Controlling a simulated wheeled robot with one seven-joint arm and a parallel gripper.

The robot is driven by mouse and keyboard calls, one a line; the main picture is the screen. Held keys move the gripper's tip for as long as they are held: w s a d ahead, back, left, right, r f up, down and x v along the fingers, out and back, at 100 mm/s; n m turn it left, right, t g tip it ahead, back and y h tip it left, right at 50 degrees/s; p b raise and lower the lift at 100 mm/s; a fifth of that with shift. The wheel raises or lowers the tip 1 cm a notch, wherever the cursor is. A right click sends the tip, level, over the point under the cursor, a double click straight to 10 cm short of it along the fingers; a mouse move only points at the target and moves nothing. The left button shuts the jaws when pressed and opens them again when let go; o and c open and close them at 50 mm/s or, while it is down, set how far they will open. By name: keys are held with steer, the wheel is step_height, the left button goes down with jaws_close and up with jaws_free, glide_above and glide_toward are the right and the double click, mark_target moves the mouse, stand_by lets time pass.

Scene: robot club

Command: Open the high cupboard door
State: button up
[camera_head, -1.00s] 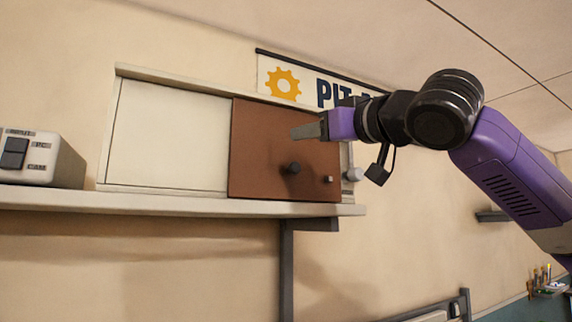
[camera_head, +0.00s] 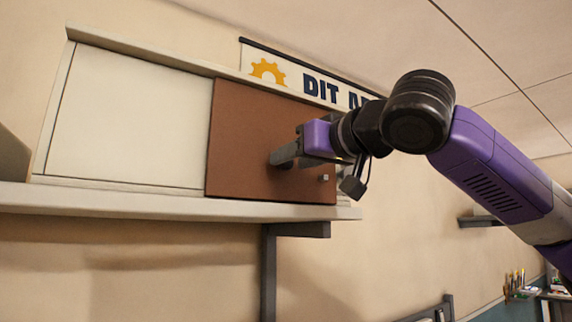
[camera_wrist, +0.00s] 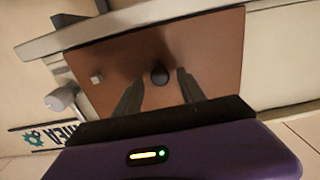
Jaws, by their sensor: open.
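The high cupboard (camera_head: 125,125) is a cream cabinet on a wall shelf, with a brown door panel (camera_head: 235,140) over its right part. In the wrist view the brown door (camera_wrist: 215,55) fills the middle. A round dark knob (camera_wrist: 160,74) stands out from it, just beyond and between my fingertips. My gripper (camera_head: 282,160) is in front of the door in the head view and hides the knob there. The fingers (camera_wrist: 158,84) are apart with nothing between them that I can see gripped. A small square grey peg (camera_head: 325,178) sits near the door's lower right.
The shelf (camera_head: 150,203) runs under the cupboard, on a dark bracket (camera_head: 268,270). A banner with a gear (camera_head: 268,72) hangs behind and above. A pale rounded fitting (camera_wrist: 62,99) stands beside the door in the wrist view.

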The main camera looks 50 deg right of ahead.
steer(key=shift+w, duration=0.3)
steer(key=shift+c, duration=0.2)
jaws_close()
stand_by(1.2)
